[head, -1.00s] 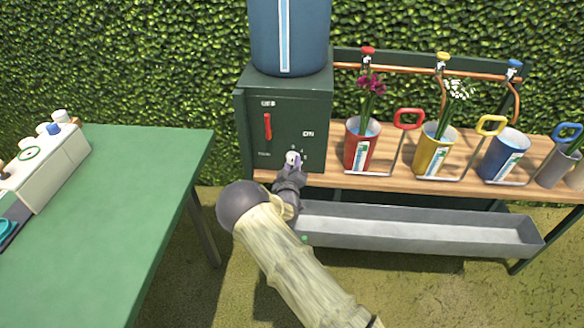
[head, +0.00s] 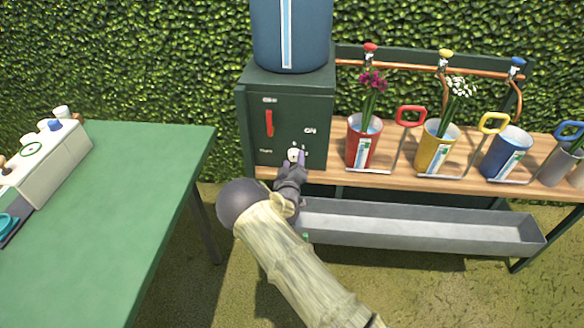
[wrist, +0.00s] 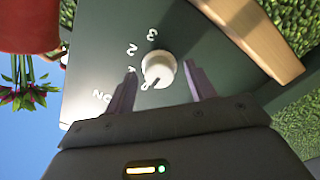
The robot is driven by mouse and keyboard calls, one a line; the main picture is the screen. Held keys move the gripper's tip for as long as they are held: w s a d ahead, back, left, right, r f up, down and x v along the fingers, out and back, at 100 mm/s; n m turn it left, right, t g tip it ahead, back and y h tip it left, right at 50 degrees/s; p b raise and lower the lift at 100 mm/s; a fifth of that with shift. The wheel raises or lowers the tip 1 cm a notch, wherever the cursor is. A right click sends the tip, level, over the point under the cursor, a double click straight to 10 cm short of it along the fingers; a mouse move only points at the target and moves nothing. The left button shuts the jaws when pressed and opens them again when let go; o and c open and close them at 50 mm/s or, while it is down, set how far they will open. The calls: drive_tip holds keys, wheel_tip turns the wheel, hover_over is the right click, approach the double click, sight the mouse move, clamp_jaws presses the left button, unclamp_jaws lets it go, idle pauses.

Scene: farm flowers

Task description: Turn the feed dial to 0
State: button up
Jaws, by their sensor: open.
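The feed dial is a round white knob (wrist: 158,68) low on the front of the dark green box (head: 285,110). In the wrist view the numbers 3 and 2 show beside it. Other marks near the left finger are partly hidden. A dark pointer line on the knob points down-left in that view, towards a small white mark beside the knob. My gripper (wrist: 161,72) is open, with one finger on each side of the knob. I see gaps and cannot tell whether either finger touches it. In the head view my gripper (head: 297,158) covers part of the dial.
A red lever (head: 269,123) and an ON label are on the same panel. A blue tank (head: 290,35) stands on the box. A wooden shelf (head: 400,181) with flower buckets is to the right, above a grey trough (head: 420,228). A green table (head: 120,190) is at left.

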drive_tip(key=s+p, duration=0.1)
drive_tip(key=s, duration=1.6)
drive_tip(key=shift+s+a, duration=0.2)
drive_tip(key=shift+a, duration=0.15)
drive_tip(key=shift+w+d, duration=0.1)
drive_tip(key=shift+d, duration=0.05)
